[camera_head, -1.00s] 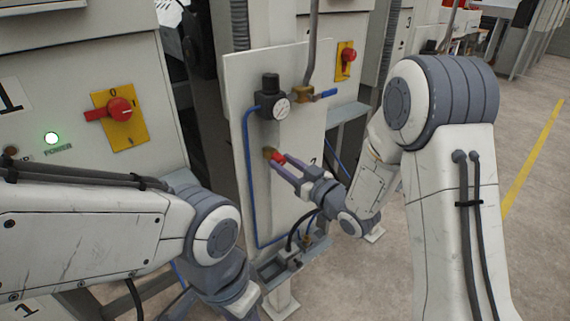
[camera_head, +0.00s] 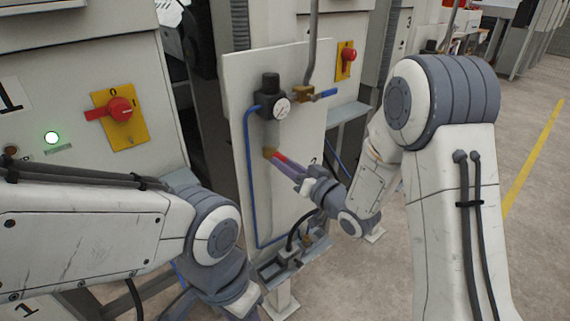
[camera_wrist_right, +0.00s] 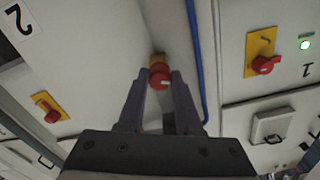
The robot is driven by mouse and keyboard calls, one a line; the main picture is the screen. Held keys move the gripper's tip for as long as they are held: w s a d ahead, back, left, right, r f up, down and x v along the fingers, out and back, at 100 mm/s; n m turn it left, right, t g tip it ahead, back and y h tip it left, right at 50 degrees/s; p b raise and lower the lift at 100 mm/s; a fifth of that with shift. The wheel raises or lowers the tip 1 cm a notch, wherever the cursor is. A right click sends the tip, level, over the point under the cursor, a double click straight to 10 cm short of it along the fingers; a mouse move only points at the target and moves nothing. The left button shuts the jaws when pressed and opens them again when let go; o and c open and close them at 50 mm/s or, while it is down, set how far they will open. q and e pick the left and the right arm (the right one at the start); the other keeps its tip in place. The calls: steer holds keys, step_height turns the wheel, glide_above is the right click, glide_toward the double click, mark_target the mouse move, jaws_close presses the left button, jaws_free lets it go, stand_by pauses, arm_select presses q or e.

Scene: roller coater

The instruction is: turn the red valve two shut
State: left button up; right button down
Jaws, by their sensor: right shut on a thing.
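The red valve two has a small brass body (camera_head: 268,152) on the pale upright panel, below the pressure gauge. Its red handle (camera_head: 280,158) is partly covered by my right gripper (camera_head: 284,161). In the right wrist view the red handle (camera_wrist_right: 159,77) sits between the two fingertips of my right gripper (camera_wrist_right: 161,75), with the brass part just behind it. The right gripper is shut on this handle. My left arm's wrist shows at the bottom of the head view, but its gripper fingers are out of sight.
Above the valve are a black regulator with a round gauge (camera_head: 282,107) and a brass valve with a blue lever (camera_head: 326,93). A blue hose (camera_head: 248,180) runs down the panel (camera_head: 240,75). Red rotary switches on yellow plates stand left (camera_head: 119,109) and right (camera_head: 348,55).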

steer(key=c, duration=0.6)
jaws_free()
steer(key=shift+p+v, duration=5.25)
steer(key=shift+p, duration=0.5)
